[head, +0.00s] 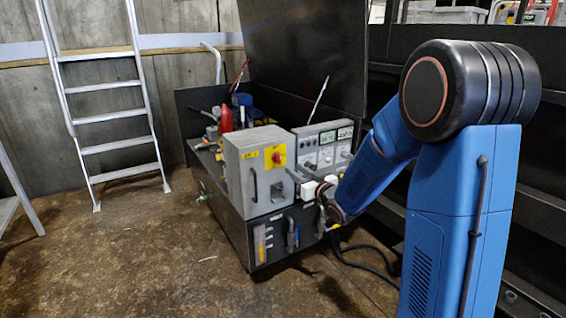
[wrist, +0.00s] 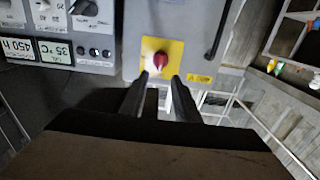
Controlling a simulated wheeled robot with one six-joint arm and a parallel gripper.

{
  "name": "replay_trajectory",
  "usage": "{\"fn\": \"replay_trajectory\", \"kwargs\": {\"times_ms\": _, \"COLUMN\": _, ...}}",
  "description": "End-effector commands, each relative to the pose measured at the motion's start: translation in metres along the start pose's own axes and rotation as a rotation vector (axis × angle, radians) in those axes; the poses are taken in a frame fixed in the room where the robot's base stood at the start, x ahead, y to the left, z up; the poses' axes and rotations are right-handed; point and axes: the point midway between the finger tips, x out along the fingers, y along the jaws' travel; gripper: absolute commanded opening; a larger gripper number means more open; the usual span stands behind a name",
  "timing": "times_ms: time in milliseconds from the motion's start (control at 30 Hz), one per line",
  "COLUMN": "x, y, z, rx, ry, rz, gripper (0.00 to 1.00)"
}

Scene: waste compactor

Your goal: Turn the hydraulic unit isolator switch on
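The isolator switch is a red rotary knob (head: 276,157) on a yellow plate (head: 268,165), on the front of a grey box (head: 238,165). In the wrist view the red knob (wrist: 157,61) sits on its yellow plate (wrist: 175,48), just beyond the fingertips. My gripper (wrist: 161,78) is open, its two dark fingers apart and pointing at the knob, one to each side of its line. I cannot tell whether a finger touches the knob. In the head view my gripper (head: 309,190) is in front of the unit, right of and below the switch, and its fingers are hard to make out.
A grey control panel (head: 322,147) with displays and knobs stands right of the box. The box has a dark handle (wrist: 219,30). A raised black lid (head: 305,60) stands behind. Hoses (head: 365,250) hang at the unit's right. A ladder (head: 105,100) stands left; floor in front is clear.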

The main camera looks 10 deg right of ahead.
Motion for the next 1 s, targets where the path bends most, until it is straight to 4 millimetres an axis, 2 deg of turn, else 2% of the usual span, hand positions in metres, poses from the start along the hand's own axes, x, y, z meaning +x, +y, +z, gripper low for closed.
{"fn": "replay_trajectory", "kwargs": {"times_ms": 300, "x": 0.057, "y": -0.001, "z": 0.0, "rx": -0.001, "ry": 0.001, "rz": -0.002, "gripper": 0.29}}
{"fn": "replay_trajectory", "kwargs": {"times_ms": 500, "x": 0.083, "y": 0.0, "z": 0.0, "rx": -0.001, "ry": 0.0, "rz": 0.0, "gripper": 0.29}}
{"fn": "replay_trajectory", "kwargs": {"times_ms": 700, "x": 0.095, "y": 0.0, "z": 0.0, "rx": -0.001, "ry": 0.001, "rz": -0.001, "gripper": 0.29}}
{"fn": "replay_trajectory", "kwargs": {"times_ms": 1000, "x": 0.096, "y": 0.0, "z": 0.0, "rx": -0.001, "ry": 0.0, "rz": 0.0, "gripper": 0.29}}
